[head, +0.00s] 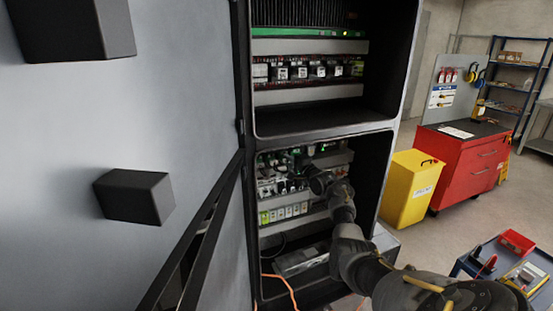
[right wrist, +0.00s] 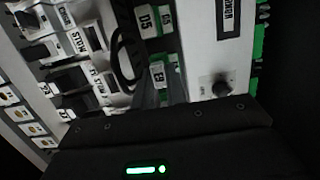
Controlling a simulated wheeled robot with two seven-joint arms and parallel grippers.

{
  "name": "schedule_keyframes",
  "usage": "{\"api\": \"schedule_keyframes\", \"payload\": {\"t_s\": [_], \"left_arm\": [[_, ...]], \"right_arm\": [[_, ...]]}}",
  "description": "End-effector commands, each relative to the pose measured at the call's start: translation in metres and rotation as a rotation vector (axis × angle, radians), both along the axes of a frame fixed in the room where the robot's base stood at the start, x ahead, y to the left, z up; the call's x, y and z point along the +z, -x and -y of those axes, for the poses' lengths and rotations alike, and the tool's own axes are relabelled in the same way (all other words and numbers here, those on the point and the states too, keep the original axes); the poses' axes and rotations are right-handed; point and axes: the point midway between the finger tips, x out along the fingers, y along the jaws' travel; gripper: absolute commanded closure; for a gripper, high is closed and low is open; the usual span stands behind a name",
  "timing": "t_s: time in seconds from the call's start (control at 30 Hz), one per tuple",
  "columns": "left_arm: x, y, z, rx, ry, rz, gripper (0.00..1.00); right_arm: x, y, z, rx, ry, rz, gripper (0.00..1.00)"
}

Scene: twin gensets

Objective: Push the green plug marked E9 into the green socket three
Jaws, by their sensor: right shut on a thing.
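My right gripper (head: 314,178) reaches into the lower bay of the open cabinet, at the equipment row. In the right wrist view its dark body fills the bottom, and the fingertips are mostly hidden. It is shut on the green plug (right wrist: 158,75), whose white label appears to read E9. The plug's front end is hidden. Just above it are green parts labelled D5 (right wrist: 147,22) and C5 (right wrist: 166,17). I cannot make out socket three or whether the plug touches it. My left gripper is not in view.
A black cable loop (right wrist: 120,55) lies left of the plug. A round black knob (right wrist: 221,89) stands to its right on a light panel. The cabinet door (head: 110,90) stands open at left. A yellow bin (head: 408,190) and red tool cabinet (head: 462,165) stand at right.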

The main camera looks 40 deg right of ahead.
Motion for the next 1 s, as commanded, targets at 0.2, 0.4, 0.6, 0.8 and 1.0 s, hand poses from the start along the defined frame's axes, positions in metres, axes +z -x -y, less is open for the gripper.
{"api": "schedule_keyframes", "payload": {"t_s": [0.2, 0.4, 0.6, 0.8, 1.0], "left_arm": [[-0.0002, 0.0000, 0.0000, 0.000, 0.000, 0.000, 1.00], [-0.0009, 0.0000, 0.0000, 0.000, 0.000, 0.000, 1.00], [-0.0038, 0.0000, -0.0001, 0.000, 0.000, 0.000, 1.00], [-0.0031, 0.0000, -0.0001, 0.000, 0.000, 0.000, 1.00], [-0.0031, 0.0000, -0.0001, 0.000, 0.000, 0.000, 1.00]], "right_arm": [[0.0000, 0.0001, 0.0001, 0.000, 0.001, 0.000, 1.00], [-0.0003, -0.0003, 0.0001, 0.000, 0.001, 0.000, 1.00], [-0.0008, -0.0024, 0.0008, 0.000, 0.001, 0.000, 1.00], [-0.0003, -0.0026, 0.0007, 0.000, 0.001, 0.000, 0.64], [-0.0003, -0.0025, 0.0007, 0.000, 0.001, 0.000, 0.61]]}}
